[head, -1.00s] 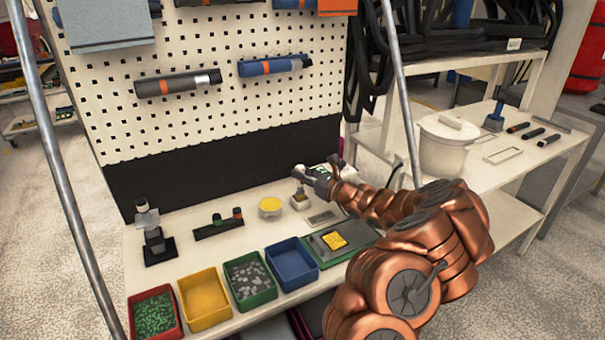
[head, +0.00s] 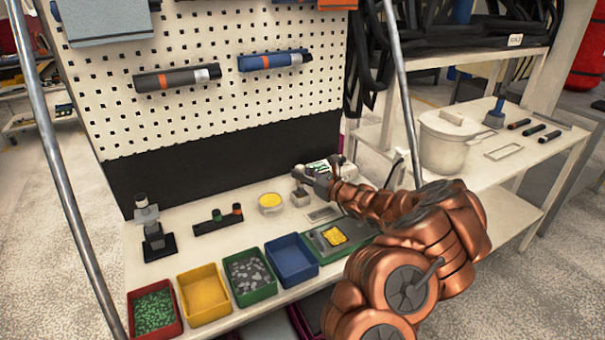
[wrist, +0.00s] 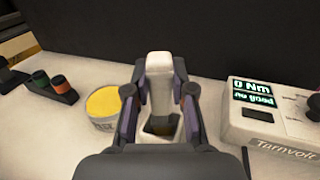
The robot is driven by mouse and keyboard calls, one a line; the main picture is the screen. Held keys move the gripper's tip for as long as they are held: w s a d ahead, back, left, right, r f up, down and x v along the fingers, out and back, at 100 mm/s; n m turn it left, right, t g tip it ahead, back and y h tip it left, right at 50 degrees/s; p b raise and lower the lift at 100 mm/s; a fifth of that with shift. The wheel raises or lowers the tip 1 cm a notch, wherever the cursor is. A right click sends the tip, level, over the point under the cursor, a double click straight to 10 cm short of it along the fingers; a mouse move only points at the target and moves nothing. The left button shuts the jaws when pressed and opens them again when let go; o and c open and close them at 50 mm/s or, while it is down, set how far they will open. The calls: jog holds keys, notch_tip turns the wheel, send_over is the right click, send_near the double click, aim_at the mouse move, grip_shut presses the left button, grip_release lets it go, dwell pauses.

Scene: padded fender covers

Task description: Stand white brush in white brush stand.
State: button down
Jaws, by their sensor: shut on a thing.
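My gripper (head: 306,177) is shut on the white brush (wrist: 158,78), with one finger on each side of it in the wrist view. The brush looks roughly upright, and its pale top also shows at the gripper's tip in the head view (head: 297,171). The white brush stand (head: 300,197) is a small pale block on the bench, close below the gripper. In the wrist view, a pale base with a dark patch shows between the fingers under the brush. I cannot tell whether the brush touches the stand or is inside it.
A yellow-topped tub (head: 270,202) stands left of the stand, then a dark rack (head: 217,219). A tester with a display (wrist: 265,110) is close on the right. Coloured bins (head: 205,296) line the front edge. A dark panel (head: 220,160) rises behind.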

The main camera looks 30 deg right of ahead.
jog(key=shift+f, duration=0.25)
jog(key=c, duration=0.9)
grip_release()
jog(key=shift+o, duration=0.2)
jog(key=o, duration=0.5)
jog(key=shift+r+p, duration=2)
jog(key=shift+r, duration=2)
